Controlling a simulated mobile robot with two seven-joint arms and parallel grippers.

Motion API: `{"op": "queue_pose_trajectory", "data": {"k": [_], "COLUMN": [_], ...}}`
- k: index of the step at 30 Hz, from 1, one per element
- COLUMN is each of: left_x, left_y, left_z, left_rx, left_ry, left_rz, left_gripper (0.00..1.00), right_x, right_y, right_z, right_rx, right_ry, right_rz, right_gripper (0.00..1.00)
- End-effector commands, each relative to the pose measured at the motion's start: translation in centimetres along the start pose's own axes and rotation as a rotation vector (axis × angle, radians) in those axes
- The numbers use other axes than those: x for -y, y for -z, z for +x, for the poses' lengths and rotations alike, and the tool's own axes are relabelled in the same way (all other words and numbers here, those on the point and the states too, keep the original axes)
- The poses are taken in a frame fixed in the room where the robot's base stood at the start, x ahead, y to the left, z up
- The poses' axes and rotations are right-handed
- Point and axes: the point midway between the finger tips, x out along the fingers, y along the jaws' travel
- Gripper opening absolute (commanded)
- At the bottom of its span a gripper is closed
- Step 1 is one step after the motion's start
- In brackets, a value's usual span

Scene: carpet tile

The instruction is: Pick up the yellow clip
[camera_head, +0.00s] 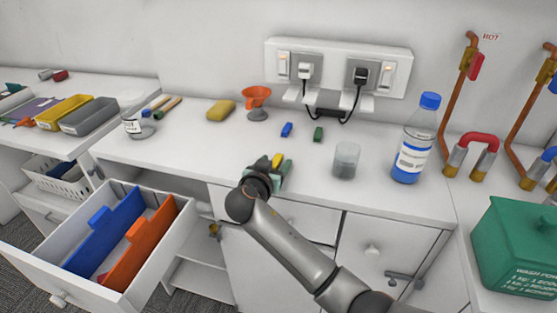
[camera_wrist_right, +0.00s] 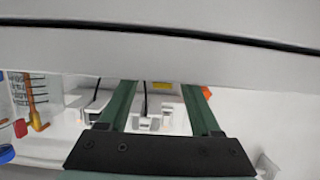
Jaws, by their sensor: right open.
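The yellow clip (camera_head: 277,160) lies near the front edge of the white counter in the head view, just beyond my right gripper (camera_head: 276,171). Part of it is hidden behind the gripper. In the right wrist view, which is upside down, a small yellow patch (camera_wrist_right: 162,86), likely the clip, shows between the two green fingers. These fingers are apart, with nothing visibly held. My left gripper is not in view.
A blue clip (camera_head: 287,130) and a green clip (camera_head: 318,134) lie farther back. A glass jar (camera_head: 346,160) and a bottle (camera_head: 413,145) stand to the right. An orange funnel (camera_head: 257,99) and sponge (camera_head: 221,110) are behind left. An open drawer (camera_head: 175,244) juts out at left.

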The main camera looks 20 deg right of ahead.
Motion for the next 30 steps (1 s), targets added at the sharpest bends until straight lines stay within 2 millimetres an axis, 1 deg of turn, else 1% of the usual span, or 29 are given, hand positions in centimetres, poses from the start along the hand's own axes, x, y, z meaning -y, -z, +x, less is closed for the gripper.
{"op": "queue_pose_trajectory", "data": {"k": [5, 8, 22, 23, 30], "left_x": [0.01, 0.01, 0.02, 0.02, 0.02], "left_y": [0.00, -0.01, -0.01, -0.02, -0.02], "left_z": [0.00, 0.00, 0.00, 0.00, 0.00], "left_rx": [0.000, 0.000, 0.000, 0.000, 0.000], "left_ry": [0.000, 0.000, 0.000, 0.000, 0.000], "left_rz": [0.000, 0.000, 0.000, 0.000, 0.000], "left_gripper": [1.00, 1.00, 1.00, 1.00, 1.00], "right_x": [0.02, 0.02, 0.01, 0.01, 0.01], "right_y": [-0.02, -0.01, 0.00, 0.01, 0.02], "right_z": [-0.02, -0.01, 0.00, 0.00, 0.00], "right_rx": [0.000, 0.000, 0.000, 0.000, -0.001], "right_ry": [0.000, 0.000, 0.000, 0.000, 0.000], "right_rz": [0.000, 0.000, -0.001, -0.001, 0.000], "right_gripper": [0.65, 0.55, 0.02, 0.00, 0.00]}}
